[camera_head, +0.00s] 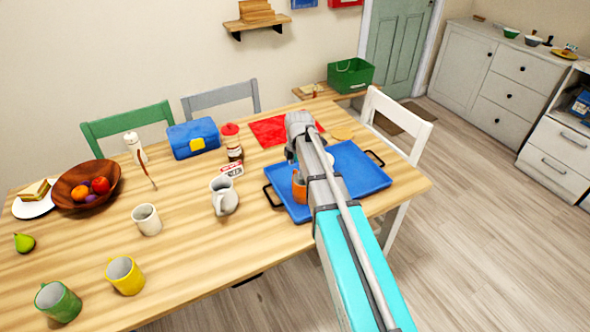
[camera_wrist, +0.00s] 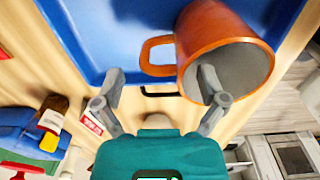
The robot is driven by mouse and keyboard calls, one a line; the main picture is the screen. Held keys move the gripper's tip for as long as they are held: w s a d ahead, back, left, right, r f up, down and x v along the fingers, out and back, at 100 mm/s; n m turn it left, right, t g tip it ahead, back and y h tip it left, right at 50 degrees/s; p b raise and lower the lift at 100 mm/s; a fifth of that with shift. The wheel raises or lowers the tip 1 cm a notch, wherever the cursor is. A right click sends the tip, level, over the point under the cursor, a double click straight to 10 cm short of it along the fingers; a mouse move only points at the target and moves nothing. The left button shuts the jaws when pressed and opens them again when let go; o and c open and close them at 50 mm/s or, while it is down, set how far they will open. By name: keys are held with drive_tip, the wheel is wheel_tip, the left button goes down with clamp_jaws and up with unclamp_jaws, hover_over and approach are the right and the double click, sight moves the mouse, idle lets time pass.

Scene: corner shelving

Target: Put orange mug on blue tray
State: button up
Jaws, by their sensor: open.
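The orange mug (camera_head: 299,187) is at the left part of the blue tray (camera_head: 358,168), partly hidden behind my arm. In the wrist view the orange mug (camera_wrist: 205,40) shows large, its handle pointing left and its grey round face towards me, with the blue tray (camera_wrist: 110,22) behind it. My gripper (camera_wrist: 160,78) is open, with the handle in the gap between its fingers. The right finger overlaps the grey face; I cannot tell whether it is inside the mug or touching it. In the head view my fingertips are hidden by my arm.
A white jug (camera_head: 223,196) stands left of the tray. A white mug (camera_head: 146,219), a yellow mug (camera_head: 125,276) and a green mug (camera_head: 58,302) are further left. A red cloth (camera_head: 275,130) and a blue box (camera_head: 193,139) lie behind. A white chair (camera_head: 397,115) is at the right.

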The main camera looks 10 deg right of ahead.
wheel_tip(320, 180, up, 11)
drive_tip(key=p, duration=1.1)
drive_tip(key=shift+d+r, duration=0.15)
drive_tip(key=shift+r, duration=0.05)
idle(0.5)
drive_tip(key=s+d+m, duration=0.1)
drive_tip(key=s+m, duration=1.9)
drive_tip(key=m, duration=0.1)
drive_tip(key=shift+s+d, duration=0.35)
drive_tip(key=shift+s, duration=0.05)
idle(0.6)
